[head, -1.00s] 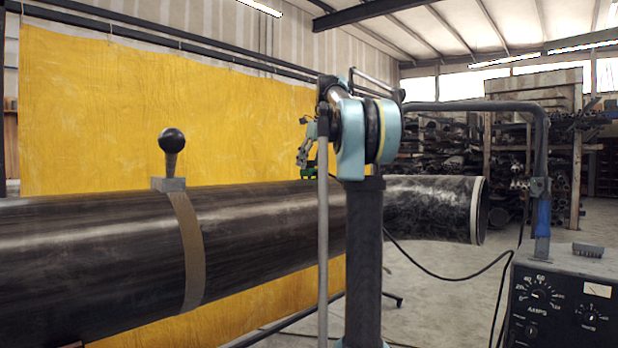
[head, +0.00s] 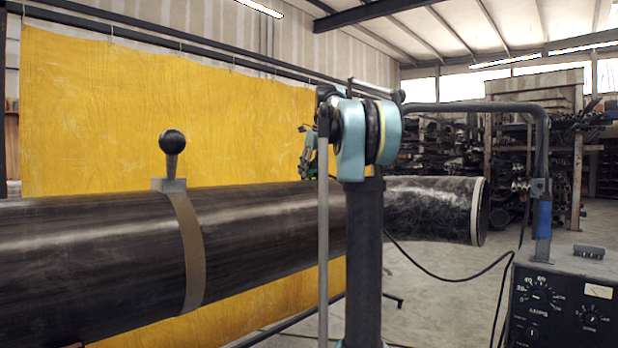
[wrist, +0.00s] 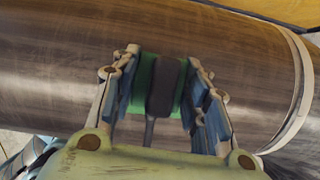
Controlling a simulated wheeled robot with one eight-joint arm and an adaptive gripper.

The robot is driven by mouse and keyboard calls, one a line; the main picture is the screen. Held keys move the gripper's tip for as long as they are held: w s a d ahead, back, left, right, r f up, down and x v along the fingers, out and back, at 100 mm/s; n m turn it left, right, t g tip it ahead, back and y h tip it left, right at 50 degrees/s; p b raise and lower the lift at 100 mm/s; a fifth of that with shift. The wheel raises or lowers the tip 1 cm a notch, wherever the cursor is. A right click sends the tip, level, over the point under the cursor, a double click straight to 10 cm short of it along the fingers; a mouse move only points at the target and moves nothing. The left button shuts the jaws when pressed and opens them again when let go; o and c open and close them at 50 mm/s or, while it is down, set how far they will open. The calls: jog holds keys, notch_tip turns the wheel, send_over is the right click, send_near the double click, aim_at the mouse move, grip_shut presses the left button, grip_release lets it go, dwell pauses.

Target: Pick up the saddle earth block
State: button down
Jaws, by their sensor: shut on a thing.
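The saddle earth block (wrist: 145,82) is green with a dark middle band and sits between the two fingers of my gripper (wrist: 162,70) in the wrist view. The fingers press on it from both sides. Behind it lies the dark pipe (wrist: 50,70). In the head view my gripper (head: 308,155) is small, partly behind my arm, above the far side of the pipe (head: 270,215). The block is mostly hidden there. I cannot tell how large the gap between block and pipe is.
A grey block with a black ball-topped handle (head: 172,150) stands on the pipe at left, above a brown band (head: 190,250). A yellow curtain (head: 150,100) hangs behind. A welding machine (head: 565,300) stands at front right. A pale rim (head: 478,210) marks the pipe's right end.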

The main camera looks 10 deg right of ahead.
notch_tip(320, 180, up, 9)
jog(key=shift+r, duration=0.5)
dwell(0.4)
